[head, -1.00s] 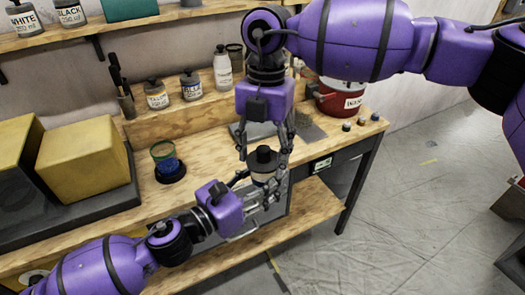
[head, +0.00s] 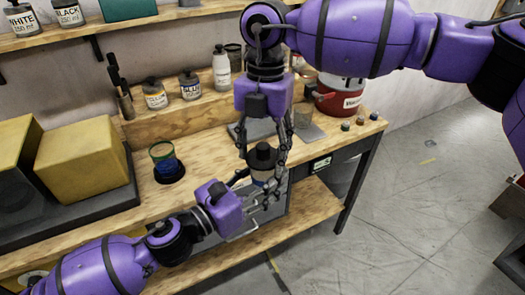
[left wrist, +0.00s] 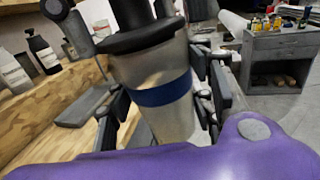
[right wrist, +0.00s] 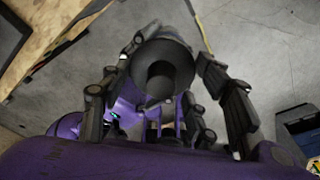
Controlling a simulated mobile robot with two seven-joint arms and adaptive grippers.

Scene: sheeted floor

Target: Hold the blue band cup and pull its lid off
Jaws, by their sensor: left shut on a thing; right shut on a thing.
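The blue band cup (left wrist: 165,93) is pale grey with a blue band and stands nearly upright, slightly tilted, in the left wrist view. My left gripper (head: 266,192) is shut on its body, with fingers on both sides near the band. The black lid (head: 262,157) with its raised knob is at the cup's mouth; I cannot tell whether it is fully seated. My right gripper (head: 263,163) reaches down from above, shut on the lid. In the right wrist view the lid (right wrist: 162,72) shows from above, between the fingers. The cup's lower end is hidden.
The workbench (head: 215,185) lies behind the cup, which is held off its front edge. Yellow boxes (head: 85,160) fill the far left. Open floor lies at right.

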